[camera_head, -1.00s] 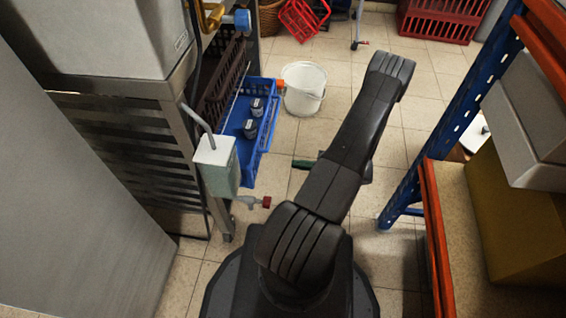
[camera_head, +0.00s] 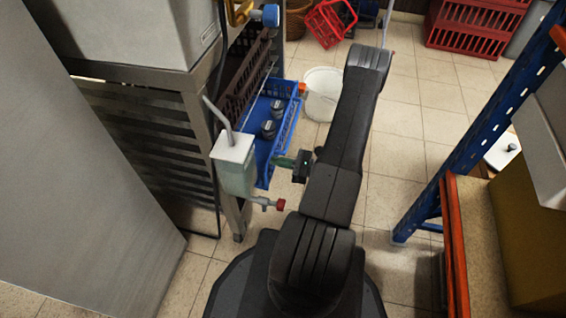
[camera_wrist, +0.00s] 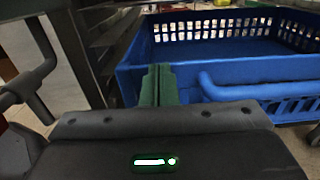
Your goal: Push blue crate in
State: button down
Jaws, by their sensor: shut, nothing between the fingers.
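The blue crate (camera_head: 264,152) sticks out of the metal rack on the left of the head view. Several small dark-lidded jars (camera_head: 269,130) stand in it. In the wrist view the near wall of the blue crate (camera_wrist: 225,72) fills the upper right, with a blue bar handle (camera_wrist: 265,91) across it. My gripper (camera_head: 276,161) is at the near end of the crate in the head view. Its green fingers (camera_wrist: 159,85) are shut and empty, in front of the crate's near wall, left of the handle. I cannot tell whether they touch it.
A pale dispenser (camera_head: 235,165) with a red-ended tap (camera_head: 274,204) hangs on the rack post beside the crate. A white bucket (camera_head: 323,95) stands just beyond the crate. A blue and orange shelf (camera_head: 465,140) stands on the right.

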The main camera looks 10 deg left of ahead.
jog(key=a+b, duration=0.2)
jog(key=a, duration=1.1)
jog(key=shift+w+a, duration=0.3)
jog(key=shift+r, duration=0.1)
jog(key=d, duration=1.4)
jog(key=shift+s+d+p, duration=0.2)
jog(key=shift+s+p, duration=0.1)
jog(key=shift+p, duration=0.1)
jog(key=shift+a, duration=0.1)
